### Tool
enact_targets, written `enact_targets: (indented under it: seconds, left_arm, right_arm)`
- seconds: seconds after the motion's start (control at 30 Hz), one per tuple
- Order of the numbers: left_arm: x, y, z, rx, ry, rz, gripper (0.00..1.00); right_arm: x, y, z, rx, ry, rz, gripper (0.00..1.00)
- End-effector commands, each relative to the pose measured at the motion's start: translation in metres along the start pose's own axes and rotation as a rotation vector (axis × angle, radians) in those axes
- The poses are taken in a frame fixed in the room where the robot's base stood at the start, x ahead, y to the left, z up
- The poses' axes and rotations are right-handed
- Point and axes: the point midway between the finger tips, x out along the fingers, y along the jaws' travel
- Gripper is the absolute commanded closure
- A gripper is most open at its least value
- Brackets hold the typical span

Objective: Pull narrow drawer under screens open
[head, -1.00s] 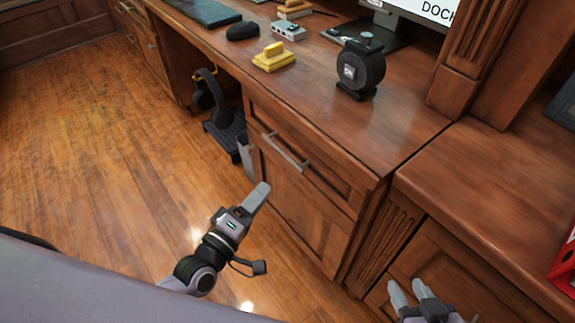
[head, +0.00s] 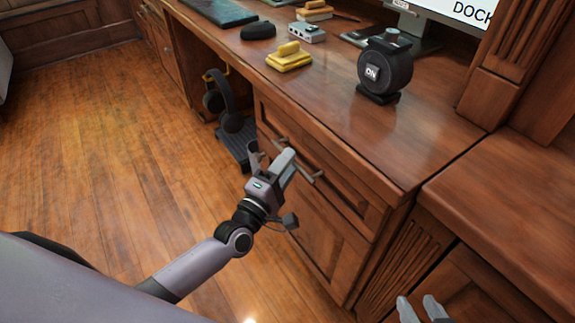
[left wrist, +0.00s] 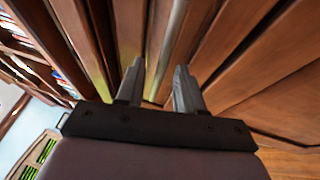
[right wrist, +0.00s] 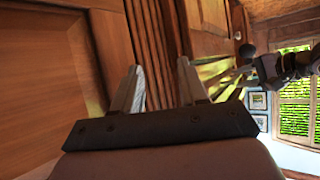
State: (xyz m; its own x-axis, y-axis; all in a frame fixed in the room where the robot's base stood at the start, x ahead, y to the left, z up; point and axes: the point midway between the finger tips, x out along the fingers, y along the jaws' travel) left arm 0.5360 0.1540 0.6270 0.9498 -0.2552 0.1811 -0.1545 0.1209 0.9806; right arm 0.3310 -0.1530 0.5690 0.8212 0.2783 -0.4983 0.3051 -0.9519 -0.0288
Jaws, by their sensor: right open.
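The narrow drawer (head: 345,185) is a wood front just below the desktop edge. It looks shut, flush with the cabinet. Its metal bar handle (head: 316,176) is partly covered by my left gripper (head: 270,157). My left gripper is open at the handle, its fingers spread. In the left wrist view the handle bar (left wrist: 174,45) runs lengthwise in line with the gap between the fingers (left wrist: 158,85); I cannot tell if they touch it. My right gripper (head: 418,305) is open and empty at the lower right, in front of the side cabinet; it also shows in the right wrist view (right wrist: 160,85).
A cupboard door (head: 310,235) lies below the drawer. Headphones on a stand (head: 225,105) are in the knee space to the left. On the desktop are a black round device (head: 385,70), a yellow object (head: 289,57) and a monitor stand (head: 415,30). The floor is clear.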

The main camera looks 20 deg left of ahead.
Motion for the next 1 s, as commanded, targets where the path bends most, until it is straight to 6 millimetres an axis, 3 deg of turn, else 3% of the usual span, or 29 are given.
enact_targets:
  seconds: [0.3, 0.43, 1.0]
  left_arm:
    - [0.0034, -0.0001, 0.0, 0.0, 0.0, -0.001, 0.63]
    - [0.0032, -0.0001, 0.0, 0.001, 0.0, -0.001, 1.0]
    - [0.0029, -0.0002, 0.0, 0.001, 0.0, -0.001, 1.0]
  right_arm:
    - [0.0001, -0.0003, -0.0001, -0.002, 0.0, -0.001, 0.57]
    - [0.0001, -0.0003, -0.0002, -0.002, 0.0, -0.001, 0.57]
    - [0.0001, -0.0004, -0.0007, -0.002, 0.002, -0.001, 0.57]
